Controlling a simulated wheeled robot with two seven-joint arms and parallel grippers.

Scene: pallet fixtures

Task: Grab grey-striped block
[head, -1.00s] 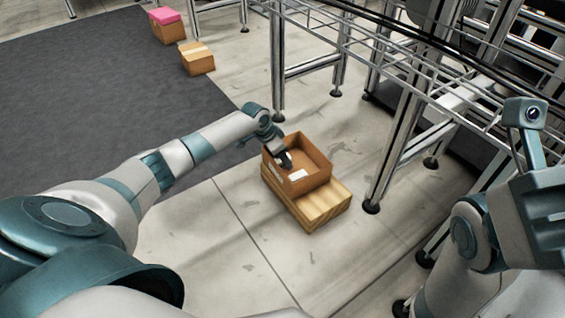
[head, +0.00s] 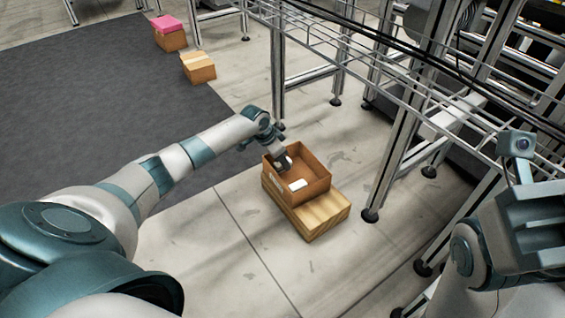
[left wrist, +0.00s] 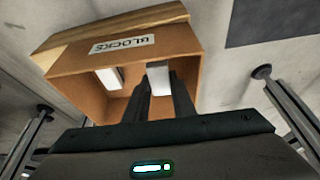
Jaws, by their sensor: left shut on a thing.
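A brown open box (head: 314,187) sits on a wooden pallet-like block on the floor. In the left wrist view the box (left wrist: 75,80) carries a label reading "BLOCKS". My left gripper (head: 284,161) is at the box's rear left, over its opening. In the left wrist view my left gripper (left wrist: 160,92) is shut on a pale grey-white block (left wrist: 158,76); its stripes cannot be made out. A second white block (head: 298,185) lies inside the box, apart from the gripper. It also shows in the left wrist view (left wrist: 108,78).
The wooden base (head: 322,215) stands on a pale floor. Metal frame legs (head: 385,165) and a wire rack stand close on the right. Two cartons, one pink-topped (head: 170,34) and one plain (head: 198,68), stand far back by a dark mat (head: 100,120). Floor left of the box is clear.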

